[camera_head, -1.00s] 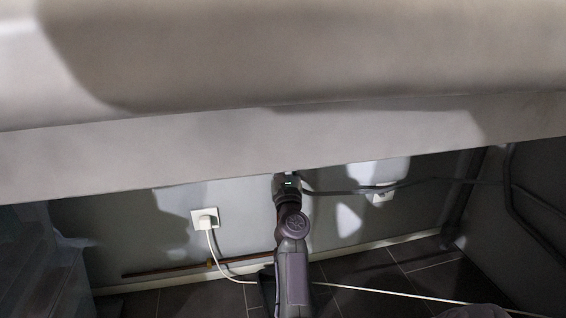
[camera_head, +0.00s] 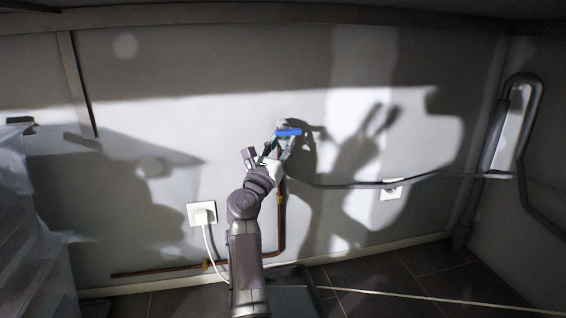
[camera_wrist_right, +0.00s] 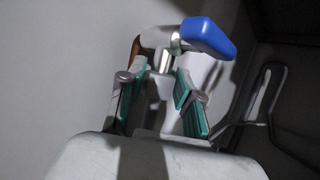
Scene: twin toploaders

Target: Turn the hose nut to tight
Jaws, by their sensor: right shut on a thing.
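A tap with a blue lever (camera_head: 288,132) sits on the back wall; the lever also shows large in the right wrist view (camera_wrist_right: 208,38). My right gripper (camera_head: 272,152) is at the tap, just below the lever. In the right wrist view its teal-padded fingers (camera_wrist_right: 157,92) stand on both sides of a pale fitting, the hose nut (camera_wrist_right: 158,84), below the grey tap body. The gripper is shut on it. The nut's markings cannot be made out, and in the head view the fingers largely hide it. My left gripper is not in view.
A copper pipe (camera_head: 281,225) runs down the wall below the tap. A grey hose (camera_head: 345,186) runs right along the wall towards a bent pipe (camera_head: 530,90). A socket with a white plug (camera_head: 202,214) is left of my arm; another socket (camera_head: 391,188) is right.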

